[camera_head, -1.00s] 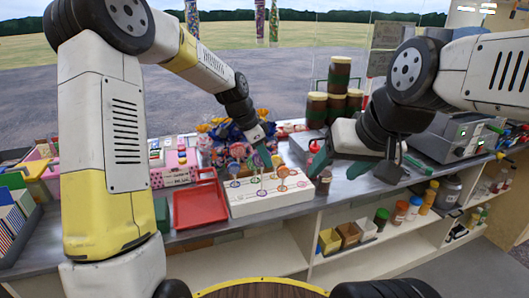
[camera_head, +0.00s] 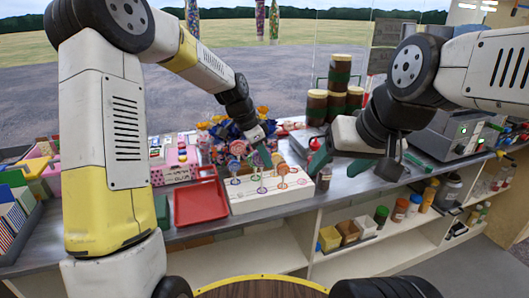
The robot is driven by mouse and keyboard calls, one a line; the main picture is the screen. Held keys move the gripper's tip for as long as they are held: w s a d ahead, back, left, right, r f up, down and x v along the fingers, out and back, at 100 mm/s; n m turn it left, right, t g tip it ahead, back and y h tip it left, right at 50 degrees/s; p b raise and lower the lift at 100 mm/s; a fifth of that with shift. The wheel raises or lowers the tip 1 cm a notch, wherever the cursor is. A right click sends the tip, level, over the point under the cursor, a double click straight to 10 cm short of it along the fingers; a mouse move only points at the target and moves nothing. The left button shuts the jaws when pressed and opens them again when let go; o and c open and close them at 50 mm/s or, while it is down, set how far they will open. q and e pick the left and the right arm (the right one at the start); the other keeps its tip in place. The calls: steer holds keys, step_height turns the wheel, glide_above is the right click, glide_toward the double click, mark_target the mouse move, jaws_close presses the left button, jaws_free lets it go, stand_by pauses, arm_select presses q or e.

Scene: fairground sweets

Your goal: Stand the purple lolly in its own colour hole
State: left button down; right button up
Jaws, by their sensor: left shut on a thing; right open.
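The white lolly stand (camera_head: 285,203) is on the counter, with coloured rings around its holes. My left gripper (camera_head: 264,157) reaches down over the back of the stand, its green fingers shut on the purple lolly (camera_head: 256,160). The lolly is upright, its stick pointing down near a purple ring; I cannot tell whether the tip is in that hole. Other lollies, including an orange one (camera_head: 283,170) and a blue one (camera_head: 233,167), stand around it. My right gripper (camera_head: 338,163) is open and empty, right of the stand above the counter.
A red tray (camera_head: 201,203) lies left of the stand. A small dark-bodied jar (camera_head: 324,179) stands near its right end. Stacked brown tins (camera_head: 337,101) and a grey machine (camera_head: 447,137) are behind to the right. The counter's front edge is close to the stand.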

arm_select(q)
steer(key=shift+f, duration=0.15)
steer(key=shift+f, duration=0.45)
stand_by(0.4)
steer(key=shift+f, duration=0.85)
steer(key=shift+f, duration=1)
